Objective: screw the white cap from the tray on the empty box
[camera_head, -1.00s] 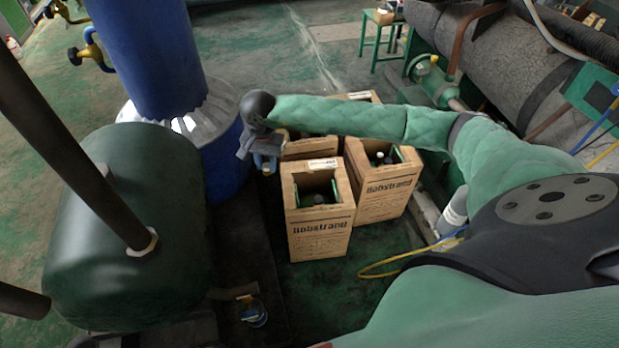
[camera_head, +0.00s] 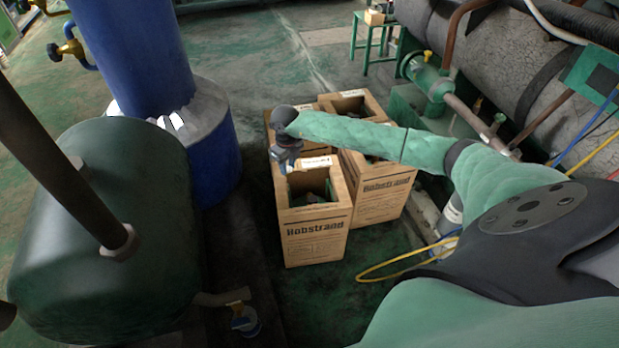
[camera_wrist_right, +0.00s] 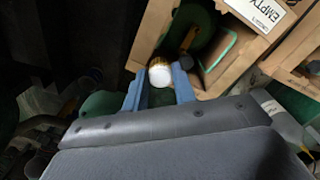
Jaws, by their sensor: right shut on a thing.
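My right gripper (camera_head: 287,160) hangs over the rear left edge of the front cardboard box (camera_head: 315,245). In the right wrist view its two blue fingers (camera_wrist_right: 157,90) hold the white cap (camera_wrist_right: 160,78), which has a gold-coloured band. The cap is too small to make out in the head view. An "EMPTY" label (camera_wrist_right: 262,12) shows on cardboard at the upper right of the wrist view. A green rounded thing (camera_wrist_right: 197,22) sits inside the open box beyond the cap. The tray and my left gripper are not in view.
More open cardboard boxes, one at the right (camera_head: 378,195), stand close behind and beside the front box. A dark green tank (camera_head: 110,225) and a blue column (camera_head: 135,55) stand at the left. A yellow hose (camera_head: 385,275) lies on the floor at the right.

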